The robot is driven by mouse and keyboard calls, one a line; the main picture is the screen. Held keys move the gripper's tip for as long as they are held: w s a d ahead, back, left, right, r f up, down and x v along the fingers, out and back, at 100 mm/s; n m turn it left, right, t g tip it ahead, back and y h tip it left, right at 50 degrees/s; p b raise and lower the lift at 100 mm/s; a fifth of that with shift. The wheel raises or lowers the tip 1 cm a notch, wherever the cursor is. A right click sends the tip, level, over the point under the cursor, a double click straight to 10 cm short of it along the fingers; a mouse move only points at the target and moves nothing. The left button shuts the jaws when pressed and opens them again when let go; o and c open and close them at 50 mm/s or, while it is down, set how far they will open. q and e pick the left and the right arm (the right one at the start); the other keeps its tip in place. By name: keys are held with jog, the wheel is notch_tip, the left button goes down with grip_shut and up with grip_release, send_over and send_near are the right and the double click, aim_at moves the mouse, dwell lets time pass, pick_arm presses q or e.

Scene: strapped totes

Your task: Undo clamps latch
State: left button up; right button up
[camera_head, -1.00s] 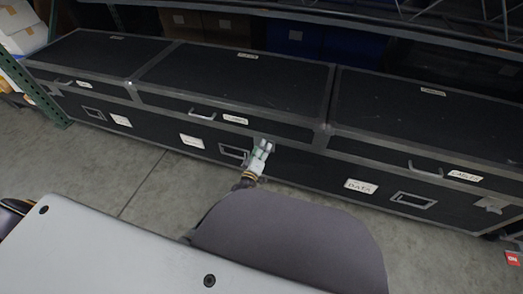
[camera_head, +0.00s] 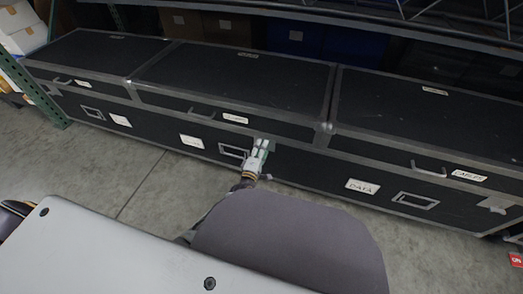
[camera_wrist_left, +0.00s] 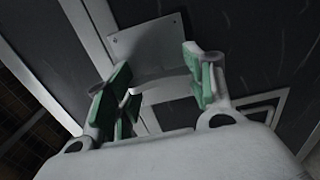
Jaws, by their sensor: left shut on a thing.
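The clamp latch (camera_wrist_left: 150,45) is a pale metal plate on the front of a black case, near the seam between lid and body. In the wrist view its lower edge lies between the green-padded fingers of my left gripper (camera_wrist_left: 158,84). In the head view my left gripper (camera_head: 261,147) is at the front of the middle case (camera_head: 235,75), shut on the latch. The fingers hide most of the latch there, and whether it is undone cannot be told. My right gripper is not in view.
More black cases with metal edges stand in line, one at left (camera_head: 95,52) and one at right (camera_head: 430,110). A framed recess (camera_head: 233,151) is left of my gripper. A shelf beam hangs above. Bare concrete floor (camera_head: 130,175) lies in front.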

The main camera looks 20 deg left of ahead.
pick_arm(q)
jog(key=o, duration=1)
jog(key=shift+o, duration=0.2)
jog(key=shift+s, duration=0.15)
jog(key=s, duration=1.1)
jog(key=shift+s+a, duration=0.2)
jog(key=shift+s, duration=0.2)
jog(key=shift+d, duration=0.1)
